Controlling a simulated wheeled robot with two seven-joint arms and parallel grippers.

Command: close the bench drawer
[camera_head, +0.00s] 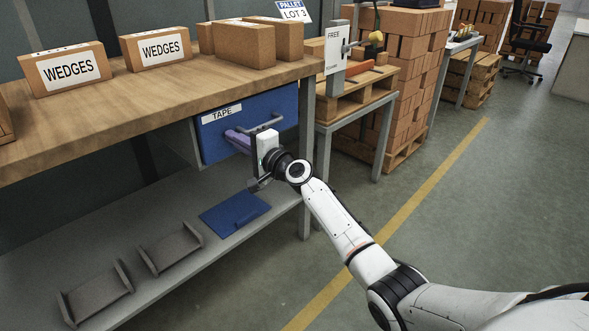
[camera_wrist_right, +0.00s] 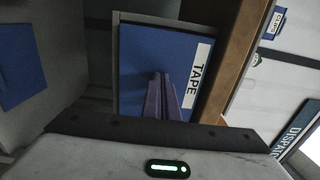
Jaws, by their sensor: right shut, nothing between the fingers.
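The bench drawer (camera_head: 270,108) has a blue front with a white TAPE label and a grey bar handle, and sits under the wooden bench top. Its front also shows in the right wrist view (camera_wrist_right: 140,65), inside a grey surround; I cannot tell exactly how far it stands out. My right gripper (camera_head: 236,138) is in front of the drawer, with its purple fingers together and empty. In the right wrist view the fingers (camera_wrist_right: 161,92) point at the blue front, below the label in the head view. I cannot tell whether they touch it. My left gripper is not in view.
The bench top (camera_head: 110,100) holds WEDGES boxes (camera_head: 66,70) and plain cartons (camera_head: 243,45). The lower shelf (camera_head: 215,255) holds a blue panel (camera_head: 235,212) and grey brackets (camera_head: 170,250). A bench leg (camera_head: 306,150) stands right of the drawer. Open floor (camera_head: 480,210) lies to the right.

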